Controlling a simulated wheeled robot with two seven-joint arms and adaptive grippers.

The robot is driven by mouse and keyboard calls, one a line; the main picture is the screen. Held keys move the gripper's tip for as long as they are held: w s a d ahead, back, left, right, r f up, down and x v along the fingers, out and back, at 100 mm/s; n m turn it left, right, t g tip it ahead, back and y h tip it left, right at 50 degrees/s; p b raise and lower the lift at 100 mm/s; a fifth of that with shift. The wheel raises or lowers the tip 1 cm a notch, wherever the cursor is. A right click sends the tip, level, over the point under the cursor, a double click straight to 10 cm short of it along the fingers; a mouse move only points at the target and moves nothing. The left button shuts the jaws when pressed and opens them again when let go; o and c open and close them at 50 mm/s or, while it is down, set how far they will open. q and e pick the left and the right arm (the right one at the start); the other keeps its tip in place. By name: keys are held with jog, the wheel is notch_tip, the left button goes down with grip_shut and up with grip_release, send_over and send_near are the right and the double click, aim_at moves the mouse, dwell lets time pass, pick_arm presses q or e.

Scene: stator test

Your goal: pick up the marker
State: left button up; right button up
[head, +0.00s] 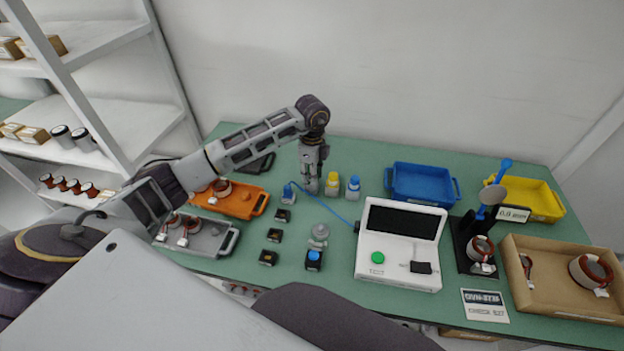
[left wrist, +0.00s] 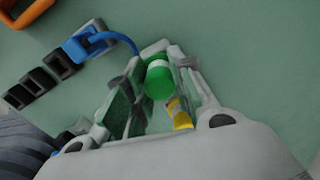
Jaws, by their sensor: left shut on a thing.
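My left gripper (head: 312,186) reaches down from above near the back middle of the green table. In the left wrist view its fingers (left wrist: 158,58) are shut on the green-capped marker (left wrist: 158,82), with a finger on either side of it. In the head view the marker is hidden by the gripper, and I cannot tell whether it touches the table. A yellow-capped container (head: 332,184) stands just right of the gripper, and its yellow part (left wrist: 180,115) shows beside the green cap in the left wrist view. My right gripper is not in view.
A blue-capped container (head: 353,187) stands further right. A blue plug (head: 289,195) with a blue cable lies close left of the gripper. Small black blocks (head: 275,235), an orange tray (head: 240,201) and a white case (head: 397,272) surround it. A blue bin (head: 421,196) stands at the back.

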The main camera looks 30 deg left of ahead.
pick_arm(q)
jog(key=shift+r, duration=0.45)
notch_tip(320, 180, up, 8)
jog(key=shift+f, duration=0.15)
jog(key=shift+r, duration=0.7)
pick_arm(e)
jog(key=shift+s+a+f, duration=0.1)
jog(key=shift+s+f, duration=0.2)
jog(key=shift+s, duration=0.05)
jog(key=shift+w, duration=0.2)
